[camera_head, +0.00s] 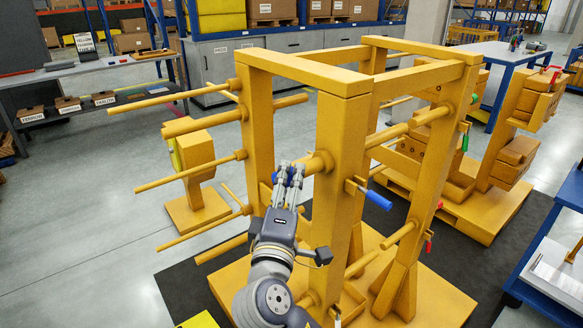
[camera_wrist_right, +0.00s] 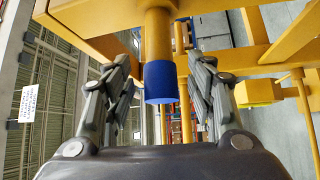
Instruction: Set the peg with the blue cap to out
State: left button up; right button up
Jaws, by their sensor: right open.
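The peg with the blue cap (camera_wrist_right: 160,82) shows in the right wrist view as a thick yellow round bar ending in a blue sleeve. It comes from a yellow beam at the top of that view. My right gripper (camera_wrist_right: 163,68) is open, with one finger on each side of the cap and visible gaps on both sides. In the head view my right gripper (camera_head: 290,172) is at the yellow frame's near post, at the end of a short peg (camera_head: 319,164). Its fingers partly hide the blue cap (camera_head: 297,179). My left gripper is not in view.
The yellow frame (camera_head: 342,130) carries several bare pegs sticking out left. Another yellow carrier (camera_head: 500,190) stands behind to the right, a blue table (camera_head: 565,270) at the right edge. Grey floor is open at left.

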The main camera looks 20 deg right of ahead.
jog(key=shift+p+x, duration=0.35)
jog(key=shift+x, duration=0.9)
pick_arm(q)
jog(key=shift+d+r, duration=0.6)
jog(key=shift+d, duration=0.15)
pick_arm(e)
jog(key=shift+w+d, duration=0.15)
jog(key=shift+w, duration=0.25)
jog(key=shift+r, duration=0.1)
